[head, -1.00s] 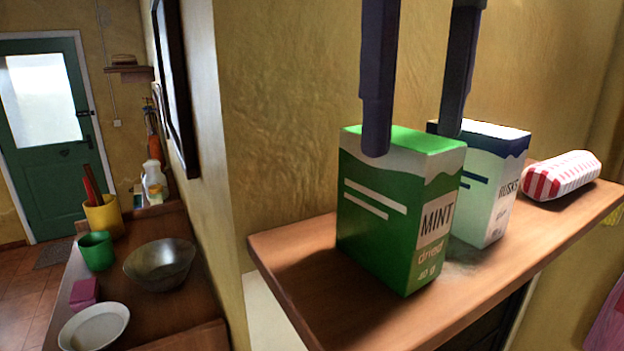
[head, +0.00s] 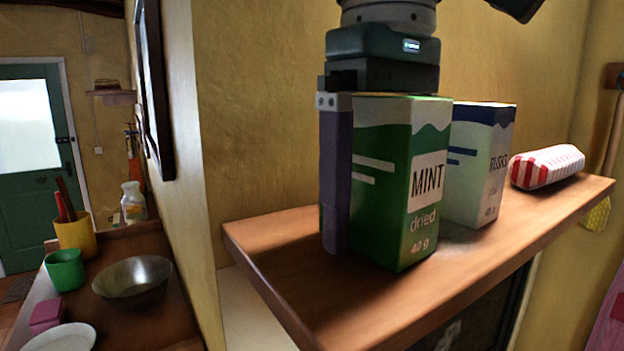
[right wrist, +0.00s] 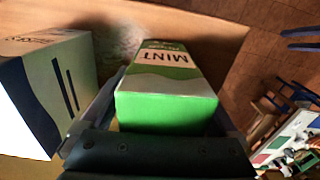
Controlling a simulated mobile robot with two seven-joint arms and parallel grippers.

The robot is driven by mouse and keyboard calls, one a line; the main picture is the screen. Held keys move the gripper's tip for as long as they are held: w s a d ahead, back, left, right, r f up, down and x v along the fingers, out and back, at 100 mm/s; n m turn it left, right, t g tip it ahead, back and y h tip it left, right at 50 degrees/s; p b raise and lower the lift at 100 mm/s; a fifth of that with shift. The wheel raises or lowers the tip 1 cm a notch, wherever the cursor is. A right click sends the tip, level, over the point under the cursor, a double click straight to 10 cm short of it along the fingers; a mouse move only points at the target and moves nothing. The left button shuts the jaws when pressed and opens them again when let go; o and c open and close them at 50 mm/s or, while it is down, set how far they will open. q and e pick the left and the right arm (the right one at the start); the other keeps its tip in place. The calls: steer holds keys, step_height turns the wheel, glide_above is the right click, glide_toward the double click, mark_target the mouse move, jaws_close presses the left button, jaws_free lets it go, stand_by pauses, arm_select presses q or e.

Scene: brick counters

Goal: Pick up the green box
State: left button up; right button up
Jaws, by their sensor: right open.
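The green box (head: 385,200), labelled MINT dried, stands upright on a wooden shelf (head: 300,290). My right gripper (head: 372,215) points down over it, its body just above the box top. One finger runs down the box's left side; the other is hidden behind the box in the head view. In the right wrist view the green box (right wrist: 165,108) lies between the two fingers of the open gripper (right wrist: 165,85), one on each side. I cannot tell whether the fingers touch it. My left gripper is not in view.
A white and blue RUSKS box (head: 480,170) stands close behind the green box, near one finger. A red-striped packet (head: 548,166) lies farther along the shelf. A lower counter at left holds a metal bowl (head: 133,281), a green cup (head: 64,270) and a yellow pot (head: 75,236).

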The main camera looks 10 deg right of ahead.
steer(key=c, duration=1.5)
steer(key=shift+r, duration=0.15)
